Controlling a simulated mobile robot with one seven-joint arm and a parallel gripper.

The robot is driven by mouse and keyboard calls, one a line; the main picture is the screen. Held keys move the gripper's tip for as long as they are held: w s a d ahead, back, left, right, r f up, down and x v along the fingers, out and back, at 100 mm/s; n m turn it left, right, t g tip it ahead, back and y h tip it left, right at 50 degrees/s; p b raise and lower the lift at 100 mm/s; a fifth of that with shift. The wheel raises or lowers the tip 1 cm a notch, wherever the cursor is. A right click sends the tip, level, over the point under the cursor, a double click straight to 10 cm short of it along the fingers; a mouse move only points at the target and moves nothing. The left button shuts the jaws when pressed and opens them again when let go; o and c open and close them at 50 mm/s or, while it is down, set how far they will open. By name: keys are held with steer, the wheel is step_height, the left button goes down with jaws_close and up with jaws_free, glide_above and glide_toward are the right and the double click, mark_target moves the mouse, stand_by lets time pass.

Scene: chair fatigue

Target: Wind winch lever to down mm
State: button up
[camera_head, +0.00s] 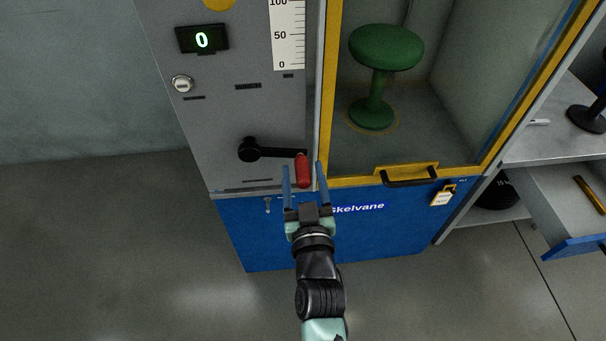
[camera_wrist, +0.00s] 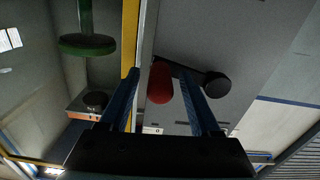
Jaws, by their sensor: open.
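The winch lever is a black crank arm (camera_head: 275,152) on the grey panel, with its pivot at the left and a red handle (camera_head: 304,170) hanging at its right end. My gripper (camera_head: 306,180) is open, its two blue fingers pointing up at the red handle from below. In the wrist view the red handle (camera_wrist: 160,83) shows between the two fingers (camera_wrist: 160,95), with a gap on each side; I cannot tell how deep it sits. The black pivot (camera_wrist: 217,84) is at the right there. The display (camera_head: 202,39) reads 0, beside a scale (camera_head: 287,35) marked 0 to 100.
Right of the lever is a yellow-framed cabinet with a black door handle (camera_head: 409,177) and a green stool (camera_head: 373,113) inside. An open drawer (camera_head: 560,192) stands at the right. The floor at left is clear.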

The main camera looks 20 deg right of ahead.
steer(key=shift+w, duration=0.2)
jaws_close()
stand_by(1.4)
